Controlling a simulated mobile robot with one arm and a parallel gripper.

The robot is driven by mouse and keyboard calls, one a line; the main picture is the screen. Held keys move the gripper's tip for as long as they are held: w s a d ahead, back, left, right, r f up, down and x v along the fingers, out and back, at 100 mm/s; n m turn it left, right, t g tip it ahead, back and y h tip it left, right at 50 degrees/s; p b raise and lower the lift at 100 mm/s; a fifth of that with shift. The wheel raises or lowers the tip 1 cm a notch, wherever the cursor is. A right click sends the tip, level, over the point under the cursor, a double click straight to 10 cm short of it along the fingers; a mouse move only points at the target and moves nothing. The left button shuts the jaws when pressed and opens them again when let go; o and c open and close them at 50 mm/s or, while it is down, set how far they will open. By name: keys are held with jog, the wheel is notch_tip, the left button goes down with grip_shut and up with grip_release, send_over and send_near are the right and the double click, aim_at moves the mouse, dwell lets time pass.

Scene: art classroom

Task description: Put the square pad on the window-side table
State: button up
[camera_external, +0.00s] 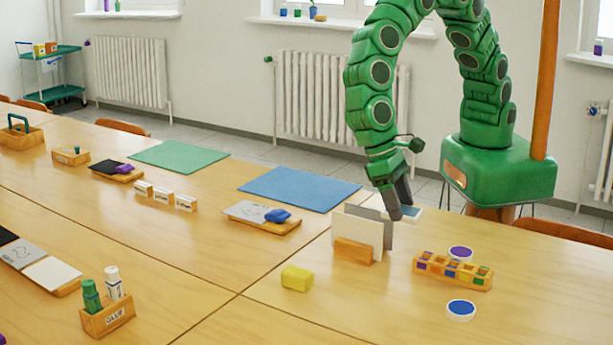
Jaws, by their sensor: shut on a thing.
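My gripper (399,210) points down just behind a wooden card holder on the right table (370,310). It is shut on a small flat pad (412,212) with a blue top and pale rim, which looks like the square pad. The fingers hide part of it. I cannot tell whether the pad touches the table or is just above it. The far row of tables, with a green mat (178,156) and a blue mat (299,188), lies nearer the windows and radiators.
Near my gripper are the card holder (354,251) with upright cards, a paint-block rack (453,271), round purple (460,253) and blue (461,308) pads, and a yellow block (297,278). A board with a blue item (262,217) stands left. Bare wood lies at front right.

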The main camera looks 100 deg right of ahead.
jog(key=w+d+m+t+y, duration=0.15)
jog(key=w+d+m, duration=0.5)
jog(key=d, duration=0.75)
jog(key=w+d+m+t, duration=0.2)
jog(key=w+d+m, duration=0.1)
jog(key=w+d, duration=0.9)
jog(key=s+d+m+t+h, duration=0.2)
jog(key=d+m, duration=0.8)
jog(key=d, duration=2.5)
jog(key=t, duration=0.1)
send_over(227, 174)
jog(key=s, duration=0.2)
jog(key=shift+n+y, duration=0.25)
jog(key=shift+y, duration=0.2)
notch_tip(227, 174, down, 8)
jog(key=shift+s+d+f, duration=0.1)
jog(key=shift+s, duration=0.05)
jog(key=shift+w+d+f, duration=0.2)
jog(key=shift+w+f, duration=0.6)
jog(key=shift+f, duration=1.5)
jog(key=shift+f, duration=0.1)
